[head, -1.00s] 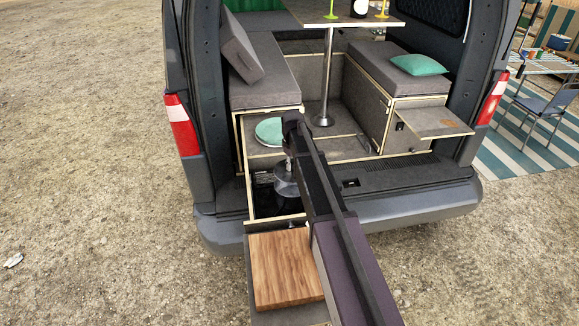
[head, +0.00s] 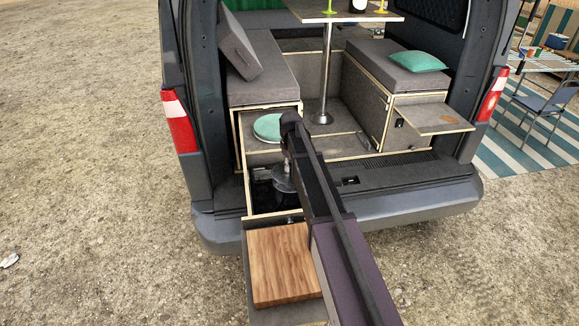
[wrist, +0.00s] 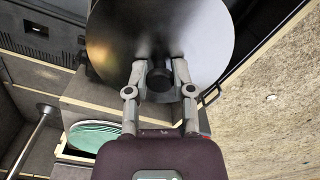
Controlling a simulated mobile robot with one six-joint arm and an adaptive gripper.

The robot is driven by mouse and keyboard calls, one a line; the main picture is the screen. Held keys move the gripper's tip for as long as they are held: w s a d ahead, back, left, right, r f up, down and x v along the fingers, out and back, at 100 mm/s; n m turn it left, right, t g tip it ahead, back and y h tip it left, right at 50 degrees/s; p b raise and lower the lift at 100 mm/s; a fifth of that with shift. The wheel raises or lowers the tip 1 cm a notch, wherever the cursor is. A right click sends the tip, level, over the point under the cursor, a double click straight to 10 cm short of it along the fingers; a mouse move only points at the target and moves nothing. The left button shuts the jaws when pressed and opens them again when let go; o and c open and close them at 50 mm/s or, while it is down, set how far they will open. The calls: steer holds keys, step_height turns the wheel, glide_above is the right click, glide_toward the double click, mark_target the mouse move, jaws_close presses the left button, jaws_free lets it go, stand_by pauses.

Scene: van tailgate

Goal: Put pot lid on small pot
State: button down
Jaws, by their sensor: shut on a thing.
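My gripper (wrist: 160,78) is shut on the dark knob (wrist: 159,82) of the round metal pot lid (wrist: 160,28). The lid fills the top middle of the wrist view. I cannot make out the small pot in either view; the lid and my arm cover much of that area. I cannot tell whether the lid touches anything beneath it.
A wooden cutting board (head: 282,264) lies at the drawer's near end. Green plates (head: 268,128) sit behind the lid, also in the wrist view (wrist: 92,137). A table leg (head: 324,75) and a side shelf (head: 430,120) stand farther in. The bumper (head: 415,206) runs below to the right.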

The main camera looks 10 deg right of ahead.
mark_target(291, 171)
steer(key=shift+f+b, duration=1.2)
steer(key=shift+f, duration=0.35)
steer(key=shift+f+b, duration=0.25)
steer(key=shift+b, duration=0.05)
stand_by(1.1)
steer(key=shift+c, duration=2)
jaws_free()
steer(key=shift+o, duration=0.2)
steer(key=o, duration=0.4)
steer(key=shift+c, duration=0.2)
steer(key=shift+r, duration=0.15)
steer(key=shift+r+p, duration=3.35)
steer(key=shift+p, duration=0.2)
